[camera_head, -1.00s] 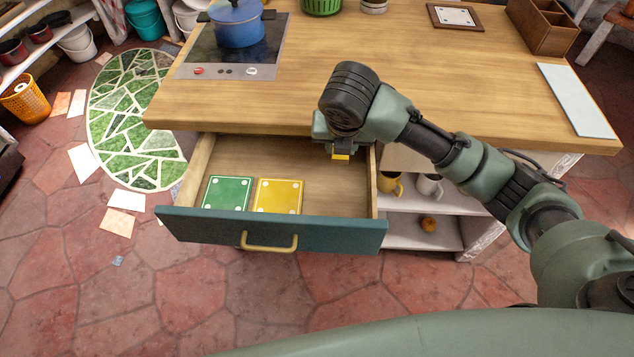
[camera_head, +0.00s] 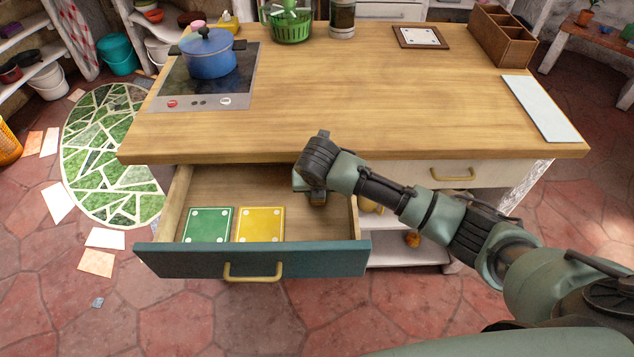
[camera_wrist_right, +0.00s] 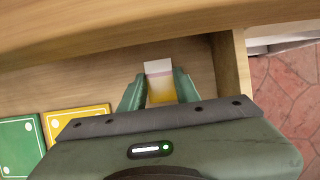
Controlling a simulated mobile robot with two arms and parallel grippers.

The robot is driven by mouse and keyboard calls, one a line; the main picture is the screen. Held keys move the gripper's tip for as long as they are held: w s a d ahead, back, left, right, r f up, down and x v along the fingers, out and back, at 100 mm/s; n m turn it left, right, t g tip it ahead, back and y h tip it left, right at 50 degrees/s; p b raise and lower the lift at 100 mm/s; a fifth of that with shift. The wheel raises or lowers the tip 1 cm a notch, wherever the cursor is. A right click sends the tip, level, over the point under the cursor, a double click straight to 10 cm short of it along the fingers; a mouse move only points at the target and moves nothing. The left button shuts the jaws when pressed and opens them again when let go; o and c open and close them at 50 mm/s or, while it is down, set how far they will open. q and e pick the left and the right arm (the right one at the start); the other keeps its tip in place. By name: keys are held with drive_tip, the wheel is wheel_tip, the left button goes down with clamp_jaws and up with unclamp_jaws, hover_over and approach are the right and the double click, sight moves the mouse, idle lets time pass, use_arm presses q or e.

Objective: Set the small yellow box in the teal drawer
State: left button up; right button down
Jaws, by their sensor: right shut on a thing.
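The teal drawer (camera_head: 345,259) is pulled open under the counter. My right gripper (camera_head: 315,194) reaches down into its back right part, below the counter's front edge. In the right wrist view my right gripper (camera_wrist_right: 159,78) is shut on the small yellow box (camera_wrist_right: 161,88), which has a whitish end and a yellow side. The box is between the two fingers, over the wooden drawer floor, near the right drawer wall. I cannot tell whether it touches the floor. In the head view the box is hidden. My left gripper is out of view.
A green tile (camera_head: 208,224) and a yellow tile (camera_head: 259,224) lie in the drawer's left and middle front. The counter (camera_head: 380,90) overhangs the drawer's back. A blue pot (camera_head: 208,55) stands on the cooktop at left. Open shelves are right of the drawer.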

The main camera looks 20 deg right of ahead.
drive_tip(key=w, duration=0.1)
drive_tip(key=w+d, duration=0.1)
drive_tip(key=w, duration=0.1)
drive_tip(key=shift+f, duration=0.2)
drive_tip(key=shift+w+f, duration=0.1)
drive_tip(key=shift+f, duration=0.25)
drive_tip(key=c, duration=1)
unclamp_jaws()
drive_tip(key=shift+f, duration=0.15)
drive_tip(key=shift+c, duration=0.2)
drive_tip(key=v, duration=1.2)
drive_tip(key=shift+p, duration=0.4)
